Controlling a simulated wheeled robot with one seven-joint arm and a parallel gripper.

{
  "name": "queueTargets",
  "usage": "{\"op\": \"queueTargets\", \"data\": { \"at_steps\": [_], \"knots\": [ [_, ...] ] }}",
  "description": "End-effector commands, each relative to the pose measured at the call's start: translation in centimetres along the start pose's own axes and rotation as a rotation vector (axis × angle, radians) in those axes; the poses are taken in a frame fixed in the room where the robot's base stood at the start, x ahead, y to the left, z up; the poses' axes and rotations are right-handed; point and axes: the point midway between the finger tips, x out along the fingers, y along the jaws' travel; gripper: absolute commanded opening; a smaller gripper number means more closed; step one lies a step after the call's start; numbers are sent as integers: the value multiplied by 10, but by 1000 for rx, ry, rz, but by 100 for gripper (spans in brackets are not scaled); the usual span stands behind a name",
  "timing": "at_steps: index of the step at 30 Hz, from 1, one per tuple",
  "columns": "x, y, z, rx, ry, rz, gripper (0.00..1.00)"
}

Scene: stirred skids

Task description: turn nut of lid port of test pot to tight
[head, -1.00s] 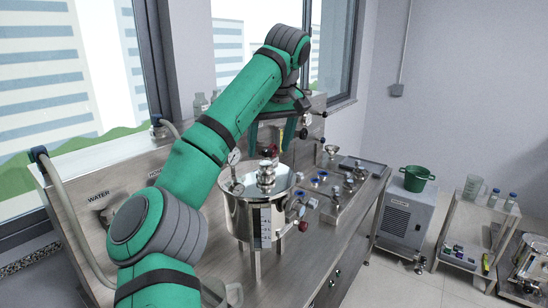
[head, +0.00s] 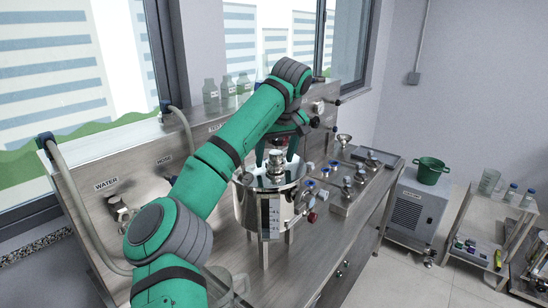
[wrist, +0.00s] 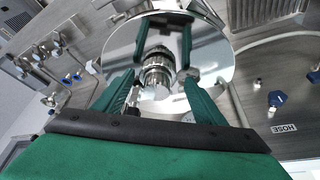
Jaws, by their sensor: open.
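The test pot (head: 262,208) is a shiny steel vessel on legs with a level scale on its front, standing on the steel bench. Its lid port with the ridged metal nut (head: 276,164) rises from the middle of the lid. My gripper (head: 276,152) is over the lid with its fingers pointing down. In the wrist view the nut (wrist: 156,70) lies between the two green fingers of my gripper (wrist: 156,84), which are open, one on each side with gaps. I cannot tell whether the fingertips touch it. The lid (wrist: 218,62) mirrors the gripper.
Small valves and fittings (head: 347,188) stand on a plate right of the pot. Clear bottles (head: 228,92) stand on the ledge behind. Hoses (head: 72,215) hang at the left. A green bucket (head: 431,170) sits on a grey unit at the right.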

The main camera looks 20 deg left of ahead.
Motion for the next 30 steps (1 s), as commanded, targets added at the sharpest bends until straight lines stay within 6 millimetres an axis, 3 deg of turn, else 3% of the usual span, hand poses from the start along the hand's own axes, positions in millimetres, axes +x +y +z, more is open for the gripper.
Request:
{"op": "queueTargets", "data": {
  "at_steps": [11, 16, 30],
  "knots": [
    [5, -2, 0, -2, 0, -1, 62],
    [5, -3, -1, -3, 0, -1, 23],
    [5, -4, -1, 40, 0, 19, 23]
  ]
}}
